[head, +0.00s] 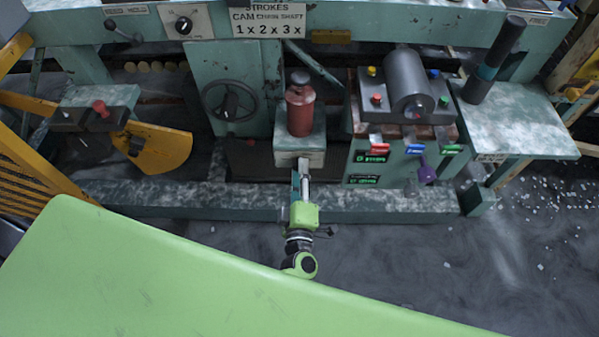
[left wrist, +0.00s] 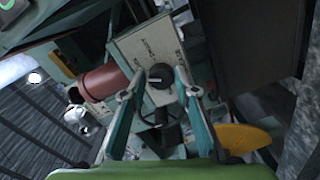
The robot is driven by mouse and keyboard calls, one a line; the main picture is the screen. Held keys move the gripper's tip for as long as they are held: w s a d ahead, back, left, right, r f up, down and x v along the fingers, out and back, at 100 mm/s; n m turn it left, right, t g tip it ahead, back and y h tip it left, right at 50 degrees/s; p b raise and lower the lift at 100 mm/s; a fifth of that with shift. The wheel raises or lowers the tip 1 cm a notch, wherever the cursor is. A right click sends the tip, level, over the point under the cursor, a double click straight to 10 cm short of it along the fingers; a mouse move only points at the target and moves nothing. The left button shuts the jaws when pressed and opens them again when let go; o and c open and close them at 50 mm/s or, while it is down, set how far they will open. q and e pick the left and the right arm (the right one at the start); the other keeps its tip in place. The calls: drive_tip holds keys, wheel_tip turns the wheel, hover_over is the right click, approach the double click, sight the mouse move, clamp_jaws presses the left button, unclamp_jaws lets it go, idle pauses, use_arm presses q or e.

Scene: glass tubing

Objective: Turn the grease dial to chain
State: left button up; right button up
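The grease dial (left wrist: 159,76) is a black round knob on a pale lettered panel (left wrist: 148,45), seen in the left wrist view. The panel is the front of a box below a red-brown cylinder (left wrist: 103,82), which also shows in the head view (head: 300,112). My left gripper (left wrist: 160,80) is open, with its two teal fingers apart on either side of the dial. I cannot tell whether they touch it. In the head view my left gripper (head: 302,174) is in front of the box and hides the dial. The lettering and dial setting are too small to read surely.
A black handwheel (head: 230,101) is left of the box. To the right is a control panel with red, blue and green labelled switches (head: 415,149) and a purple knob (head: 427,173). A yellow guard (head: 160,148) is farther left. Open floor (head: 400,260) is in front.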

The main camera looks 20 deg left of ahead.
use_arm(q)
drive_tip(key=shift+o, duration=0.6)
drive_tip(key=v, duration=0.7)
drive_tip(key=shift+s, duration=0.2)
drive_tip(key=shift+d, duration=0.1)
